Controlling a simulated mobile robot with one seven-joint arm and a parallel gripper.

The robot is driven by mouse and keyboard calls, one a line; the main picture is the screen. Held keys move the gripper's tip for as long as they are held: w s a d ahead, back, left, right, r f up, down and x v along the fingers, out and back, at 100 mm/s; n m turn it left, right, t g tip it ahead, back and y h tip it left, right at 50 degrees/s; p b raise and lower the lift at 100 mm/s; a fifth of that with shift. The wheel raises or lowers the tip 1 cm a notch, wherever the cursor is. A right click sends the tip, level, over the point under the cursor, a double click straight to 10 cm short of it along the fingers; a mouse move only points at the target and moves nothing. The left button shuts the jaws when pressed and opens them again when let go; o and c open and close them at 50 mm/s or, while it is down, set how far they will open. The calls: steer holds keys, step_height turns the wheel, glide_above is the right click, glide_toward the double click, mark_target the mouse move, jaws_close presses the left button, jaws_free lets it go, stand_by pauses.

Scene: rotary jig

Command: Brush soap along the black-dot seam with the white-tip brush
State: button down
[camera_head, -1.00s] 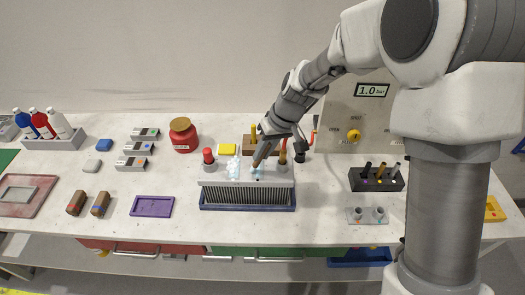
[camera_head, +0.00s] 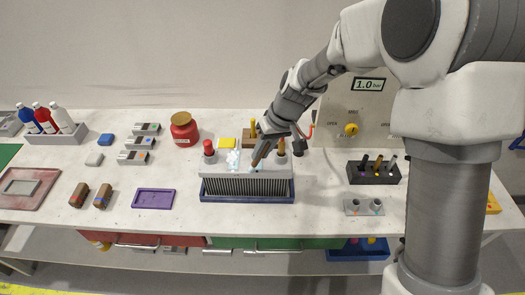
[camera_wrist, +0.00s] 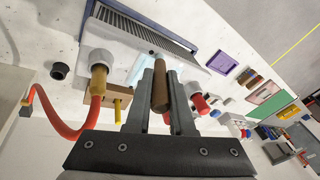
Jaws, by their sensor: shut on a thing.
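The finned unit has a white top (camera_head: 215,171) and stands in a dark blue tray (camera_head: 247,199). White foam (camera_head: 233,160) lies across the top left of centre, with a small bluish patch near the brush. My gripper (camera_head: 267,149) is above the unit's top, right of the foam. It is shut on a brush with a brown handle (camera_wrist: 160,88). The brush points down to the top; its tip is too small to make out, so I cannot tell its colour or whether it touches.
A red hose (camera_wrist: 50,120) curves close by.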

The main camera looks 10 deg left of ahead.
steer(key=r, duration=0.1)
steer(key=r+p, duration=0.1)
steer(key=shift+s+r, duration=0.3)
steer(key=shift+w+r+p, duration=0.2)
steer(key=shift+r+p, duration=0.3)
steer(key=shift+r, duration=0.05)
steer(key=shift+r+p, duration=1.3)
steer(key=shift+r, duration=0.9)
steer(key=shift+w+d+b, duration=0.1)
steer(key=shift+b, duration=0.25)
